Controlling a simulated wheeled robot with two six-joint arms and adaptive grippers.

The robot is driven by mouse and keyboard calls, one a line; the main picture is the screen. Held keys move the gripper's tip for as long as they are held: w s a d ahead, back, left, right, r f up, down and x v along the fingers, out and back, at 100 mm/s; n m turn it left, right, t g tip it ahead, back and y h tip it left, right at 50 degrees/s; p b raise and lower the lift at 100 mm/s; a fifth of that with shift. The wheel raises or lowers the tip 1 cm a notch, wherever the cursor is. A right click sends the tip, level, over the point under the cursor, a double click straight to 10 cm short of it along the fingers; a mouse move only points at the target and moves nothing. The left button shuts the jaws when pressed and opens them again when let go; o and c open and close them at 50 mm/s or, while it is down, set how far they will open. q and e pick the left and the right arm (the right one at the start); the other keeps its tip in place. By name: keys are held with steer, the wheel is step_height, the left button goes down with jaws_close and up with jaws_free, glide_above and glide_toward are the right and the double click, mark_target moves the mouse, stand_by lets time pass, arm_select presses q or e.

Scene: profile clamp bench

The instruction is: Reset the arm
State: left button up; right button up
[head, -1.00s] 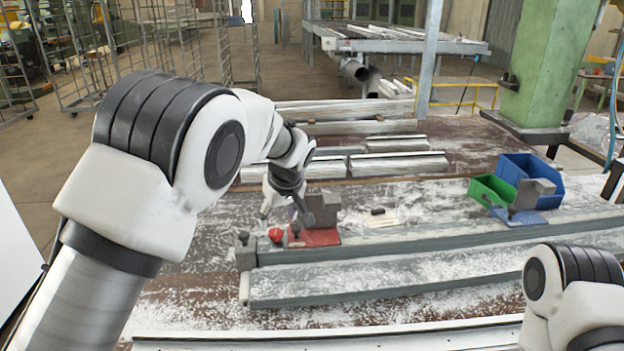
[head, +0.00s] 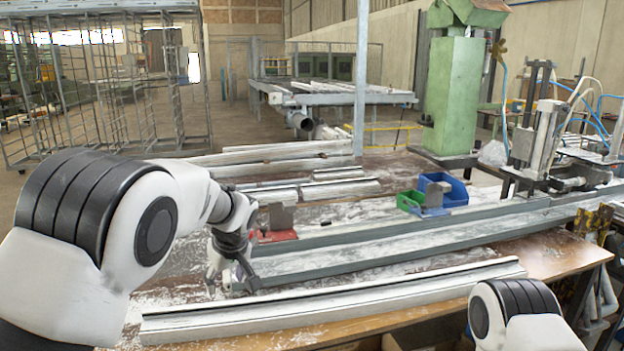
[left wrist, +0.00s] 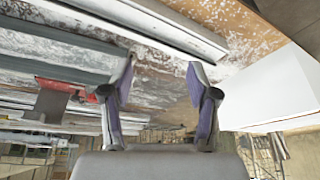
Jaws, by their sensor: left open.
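My left gripper (head: 228,280) is open over the left part of the bench. In the left wrist view the two fingers of the left gripper (left wrist: 163,80) are spread with nothing between them. Of my right arm only a rounded white and black joint shows at the bottom right of the head view; its gripper is out of view. The red clamp block (head: 272,237) with a grey upright sits on the bench just behind my left gripper, partly hidden by the arm. It also shows in the left wrist view (left wrist: 58,86).
A long pale profile (head: 340,305) lies along the bench front. A grey rail (head: 380,245) runs behind it. Green (head: 410,201) and blue bins (head: 443,188) stand at right centre. A clamping machine (head: 540,150) stands far right, and a green post (head: 450,95) behind.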

arm_select(q)
step_height(320, 180, down, 9)
steer(key=a+g, duration=0.2)
steer(key=s+a+f+g+h, duration=0.1)
steer(key=s+a+f+g, duration=0.1)
steer(key=s+f, duration=0.7)
steer(key=s+a+f+g, duration=0.2)
steer(key=s+f, duration=0.6)
steer(key=f, duration=0.1)
steer(key=s+f+m+t+h, duration=0.1)
steer(key=s+f+m, duration=0.2)
steer(key=s, duration=0.9)
steer(key=s+a+f+m+t, duration=0.1)
steer(key=s+f+m, duration=0.3)
steer(key=s, duration=0.8)
steer(key=shift+s+t+h, duration=0.25)
steer(key=shift+t+h, duration=0.05)
steer(key=shift+h, duration=0.1)
arm_select(e)
steer(key=shift+w+f, duration=0.1)
steer(key=shift+w, duration=0.4)
